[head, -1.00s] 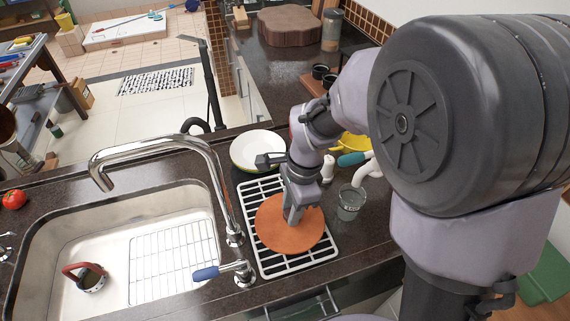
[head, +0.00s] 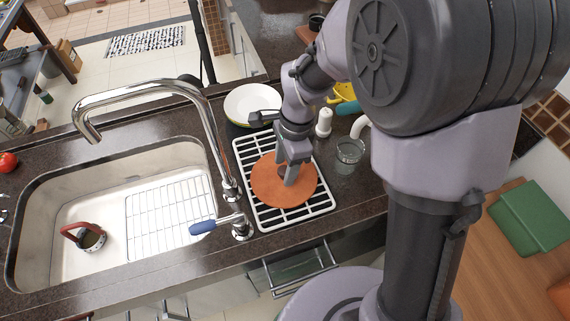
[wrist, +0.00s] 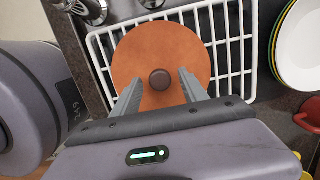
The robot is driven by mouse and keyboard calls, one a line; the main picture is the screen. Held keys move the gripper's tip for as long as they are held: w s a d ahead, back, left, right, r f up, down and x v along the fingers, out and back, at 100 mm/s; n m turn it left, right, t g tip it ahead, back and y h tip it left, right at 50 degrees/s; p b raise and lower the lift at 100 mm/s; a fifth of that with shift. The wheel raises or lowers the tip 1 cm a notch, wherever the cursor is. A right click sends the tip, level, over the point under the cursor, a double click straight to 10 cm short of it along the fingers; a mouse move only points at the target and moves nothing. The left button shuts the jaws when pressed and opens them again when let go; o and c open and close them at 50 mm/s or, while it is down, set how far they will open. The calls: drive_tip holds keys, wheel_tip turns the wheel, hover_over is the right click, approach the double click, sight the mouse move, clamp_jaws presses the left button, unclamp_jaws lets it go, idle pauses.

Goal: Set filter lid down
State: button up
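The filter lid (head: 268,193) is a round orange-brown disc lying on the white drying rack (head: 300,217) beside the sink. The wrist view shows the lid (wrist: 140,58) with a small dark round knob (wrist: 159,79) at its middle. My gripper (head: 285,182) is directly over the lid, pointing down. In the wrist view my gripper (wrist: 161,80) has its two fingers spread, one on each side of the knob, with a gap showing on both sides. The lid looks flat on the rack bars. Part of it is hidden behind the fingers.
The sink (head: 70,210) with its tall faucet (head: 205,110) stands left of the rack. A white plate (head: 250,101) is behind the rack. A glass (head: 350,152) and a white bottle (head: 323,122) stand to its right. A red-handled item (head: 88,237) lies in the sink.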

wheel_tip(320, 180, up, 12)
drive_tip(key=d+p, duration=0.2)
drive_tip(key=p, duration=0.3)
drive_tip(key=s+d+r+n+t, duration=0.2)
drive_tip(key=s+r+n+t, duration=0.1)
drive_tip(key=s+r+n, duration=0.2)
drive_tip(key=s+d+r+n+t, duration=0.3)
drive_tip(key=s+r+n, duration=0.2)
drive_tip(key=s, duration=0.5)
drive_tip(key=shift+d+r, duration=0.25)
drive_tip(key=shift+r, duration=0.25)
